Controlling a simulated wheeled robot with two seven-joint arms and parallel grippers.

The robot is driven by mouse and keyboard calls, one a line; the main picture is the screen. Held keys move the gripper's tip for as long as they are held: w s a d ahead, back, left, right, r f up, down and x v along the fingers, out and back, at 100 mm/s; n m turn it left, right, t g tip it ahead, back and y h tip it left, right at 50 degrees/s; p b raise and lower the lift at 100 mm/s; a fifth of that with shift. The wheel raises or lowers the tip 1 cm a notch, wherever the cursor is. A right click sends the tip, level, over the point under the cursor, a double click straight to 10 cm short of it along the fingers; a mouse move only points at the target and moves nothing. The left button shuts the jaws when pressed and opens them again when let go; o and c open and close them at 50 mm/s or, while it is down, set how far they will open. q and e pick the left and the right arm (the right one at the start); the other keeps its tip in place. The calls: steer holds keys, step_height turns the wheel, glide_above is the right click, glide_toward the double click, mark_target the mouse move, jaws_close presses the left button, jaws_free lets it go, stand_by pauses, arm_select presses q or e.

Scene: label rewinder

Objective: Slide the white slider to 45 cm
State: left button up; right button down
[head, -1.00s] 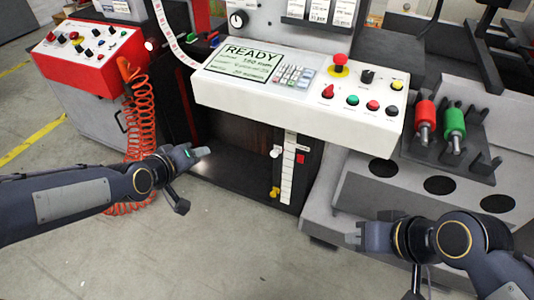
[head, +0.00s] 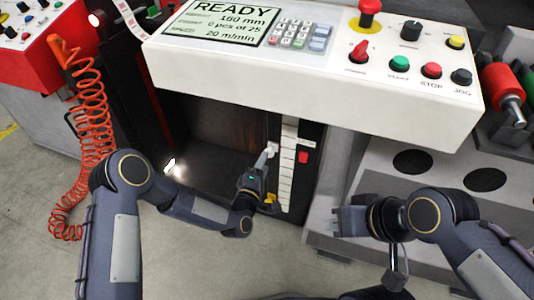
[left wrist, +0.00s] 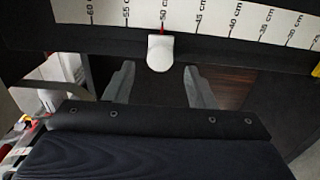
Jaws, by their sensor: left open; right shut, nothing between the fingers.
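The white slider (head: 271,148) sits on the upright scale (head: 288,165) under the console. In the left wrist view the white slider (left wrist: 160,53) has a red pointer at the 50 cm mark of the scale (left wrist: 215,22). My left gripper (head: 267,158) is open at the slider. In the left wrist view, my left gripper's fingertips (left wrist: 159,69) lie either side of the slider's near end, with gaps; I cannot tell whether they reach around it. My right gripper (head: 342,220) is shut and empty, away from the scale at the lower right.
A yellow knob (head: 270,199) is low on the same scale, and a red block (head: 303,157) is beside it. The white console (head: 300,80) overhangs the scale. An orange coiled hose (head: 85,150) hangs at the left. The floor in front is clear.

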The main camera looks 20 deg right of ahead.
mark_target(271, 150)
arm_select(q)
steer(key=b+x, duration=0.1)
steer(key=x, duration=0.5)
steer(key=shift+f, duration=0.1)
jaws_close()
